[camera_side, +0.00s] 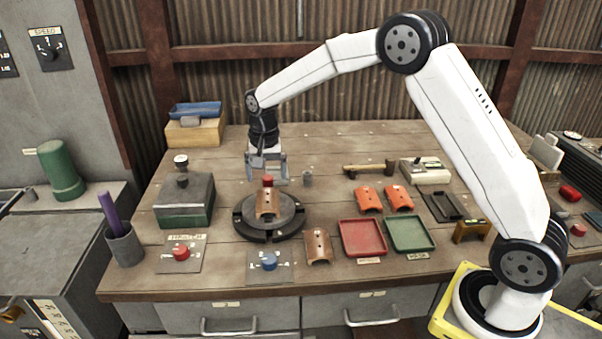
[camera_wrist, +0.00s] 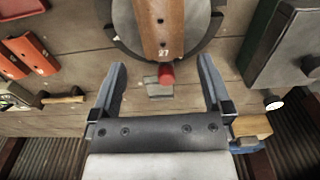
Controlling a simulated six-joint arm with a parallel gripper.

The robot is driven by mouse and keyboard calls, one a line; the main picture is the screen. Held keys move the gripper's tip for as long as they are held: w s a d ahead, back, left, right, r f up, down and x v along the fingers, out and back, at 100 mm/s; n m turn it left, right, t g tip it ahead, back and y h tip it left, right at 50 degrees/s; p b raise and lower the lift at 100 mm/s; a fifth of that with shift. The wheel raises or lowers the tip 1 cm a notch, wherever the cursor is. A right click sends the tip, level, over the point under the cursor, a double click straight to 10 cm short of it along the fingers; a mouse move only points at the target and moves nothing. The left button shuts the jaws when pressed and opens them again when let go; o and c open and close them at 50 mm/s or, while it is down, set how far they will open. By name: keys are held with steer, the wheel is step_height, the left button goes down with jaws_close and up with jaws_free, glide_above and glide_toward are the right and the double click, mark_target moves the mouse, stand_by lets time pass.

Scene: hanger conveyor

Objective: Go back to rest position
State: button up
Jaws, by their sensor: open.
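My gripper (camera_side: 266,172) hangs at the end of my arm over the workbench, just behind and above the dark round turntable (camera_side: 242,228). In the wrist view my gripper (camera_wrist: 160,85) has its two fingers wide apart, with nothing held between them. A brown curved part (camera_side: 267,206) with holes sits on the turntable; in the wrist view this part (camera_wrist: 160,30) bears the number 27. A small red piece (camera_side: 267,181) is at its far end, below the fingers, and shows in the wrist view too (camera_wrist: 166,74).
Another brown part (camera_side: 318,246) lies at the bench front, left of a red tray (camera_side: 362,238) and a green tray (camera_side: 410,234). Two orange parts (camera_side: 369,199) lie behind the trays. A grey-green box (camera_side: 185,201) stands left of the turntable. A hammer (camera_side: 370,169) lies behind.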

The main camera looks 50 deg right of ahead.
steer(key=s+a+f+n+t, duration=0.1)
steer(key=s+n, duration=0.3)
steer(key=s, duration=0.8)
steer(key=s+f+n+t, duration=0.1)
steer(key=s+n, duration=0.3)
steer(key=s, duration=0.8)
steer(key=shift+s+a+n+t, duration=0.25)
steer(key=shift+a+n+t, duration=0.05)
steer(key=shift+a+n, duration=0.1)
